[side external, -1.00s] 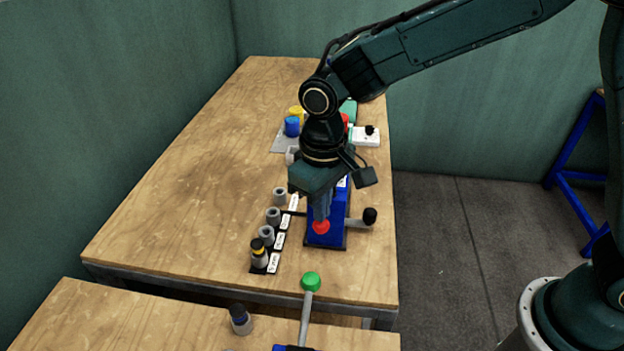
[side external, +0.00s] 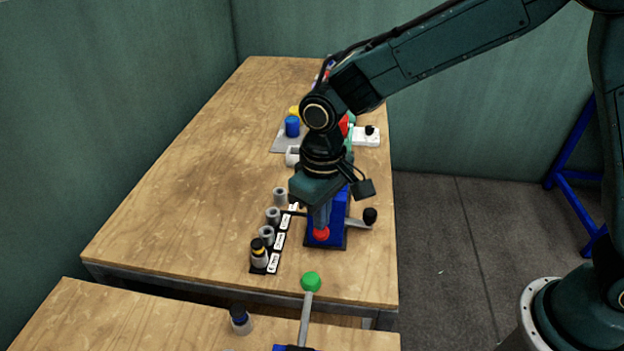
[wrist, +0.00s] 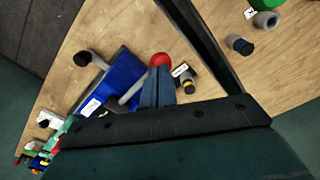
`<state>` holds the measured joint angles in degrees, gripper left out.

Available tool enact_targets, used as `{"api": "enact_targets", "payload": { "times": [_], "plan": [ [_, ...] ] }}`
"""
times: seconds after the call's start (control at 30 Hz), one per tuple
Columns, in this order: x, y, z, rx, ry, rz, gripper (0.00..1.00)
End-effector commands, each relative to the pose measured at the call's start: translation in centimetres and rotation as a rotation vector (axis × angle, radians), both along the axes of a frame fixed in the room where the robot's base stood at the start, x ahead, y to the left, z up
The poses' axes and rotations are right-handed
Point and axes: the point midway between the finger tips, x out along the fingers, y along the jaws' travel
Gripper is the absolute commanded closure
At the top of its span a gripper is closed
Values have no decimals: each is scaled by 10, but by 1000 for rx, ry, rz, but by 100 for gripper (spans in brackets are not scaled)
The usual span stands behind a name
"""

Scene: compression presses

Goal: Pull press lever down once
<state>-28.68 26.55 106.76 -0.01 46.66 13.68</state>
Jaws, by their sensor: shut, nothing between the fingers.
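A blue press (side external: 338,213) stands near the right edge of the far table, and its lever ends in a red knob (side external: 321,234). In the wrist view, the press (wrist: 124,72), its grey lever (wrist: 131,93) and red knob (wrist: 161,59) show ahead of my fingers. My gripper (side external: 321,224) is shut and empty, pointing down, with its fingertips at the red knob and seemingly touching it from above. The exact contact is hard to tell. My gripper hides part of the press and most of the lever in the side view.
A black-knobbed grey handle (side external: 370,216) sticks out right of the press. Left of it is a row of grey cylinders (side external: 273,215) with label cards. A second lever with a green knob (side external: 311,282) rises from the near table. The far table's left side is clear.

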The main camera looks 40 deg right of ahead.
Motion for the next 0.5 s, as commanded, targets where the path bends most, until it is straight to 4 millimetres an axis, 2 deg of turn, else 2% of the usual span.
{"api": "enact_targets", "payload": {
  "times": [0.5],
  "plan": [
    [0,0,-12,-1,2,0,100]
  ]
}}
